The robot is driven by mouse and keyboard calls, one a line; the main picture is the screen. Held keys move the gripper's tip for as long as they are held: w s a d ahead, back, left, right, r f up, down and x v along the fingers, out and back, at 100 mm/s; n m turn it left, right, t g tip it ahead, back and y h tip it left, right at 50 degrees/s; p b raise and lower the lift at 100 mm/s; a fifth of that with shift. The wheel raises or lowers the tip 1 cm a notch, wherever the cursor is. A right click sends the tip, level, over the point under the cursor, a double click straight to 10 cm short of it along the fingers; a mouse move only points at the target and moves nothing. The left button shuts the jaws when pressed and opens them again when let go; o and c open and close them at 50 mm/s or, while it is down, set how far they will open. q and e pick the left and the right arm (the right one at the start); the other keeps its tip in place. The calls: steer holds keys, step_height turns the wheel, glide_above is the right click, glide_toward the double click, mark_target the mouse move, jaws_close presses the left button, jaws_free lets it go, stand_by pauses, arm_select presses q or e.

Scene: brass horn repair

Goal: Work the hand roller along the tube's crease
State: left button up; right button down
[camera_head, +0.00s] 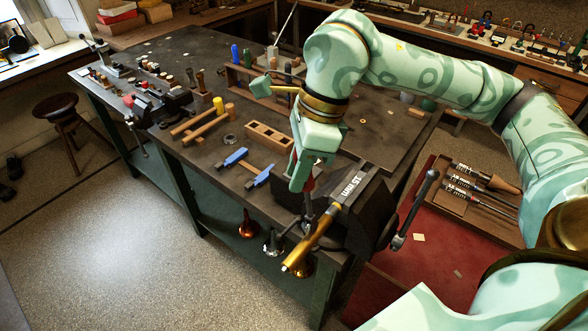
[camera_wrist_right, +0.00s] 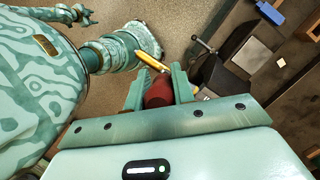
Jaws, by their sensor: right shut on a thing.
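My right gripper (camera_head: 303,180) is shut on the red handle of the hand roller (camera_head: 309,184), which points down. The handle also shows between the fingers in the right wrist view (camera_wrist_right: 158,92). The roller's metal shaft reaches down close beside the brass tube (camera_head: 312,244). I cannot tell whether the roller touches it, and the crease is too small to make out. The tube sticks out slantwise from the dark bench vise (camera_head: 362,208) and shows as a yellow bar in the right wrist view (camera_wrist_right: 151,61). A mint claw-like part, perhaps my left gripper (camera_wrist_right: 82,14), shows small there.
The dark workbench (camera_head: 205,158) carries blue-ended clamps (camera_head: 258,180), a wooden block (camera_head: 269,136) and mallets (camera_head: 198,126) left of the vise. A tool tray (camera_head: 450,205) lies at right. Open floor lies at front left.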

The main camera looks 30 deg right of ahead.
steer(key=shift+w+d, duration=0.1)
steer(key=shift+d, duration=0.25)
steer(key=shift+d+f, duration=0.1)
steer(key=shift+d, duration=0.15)
steer(key=shift+a, duration=0.15)
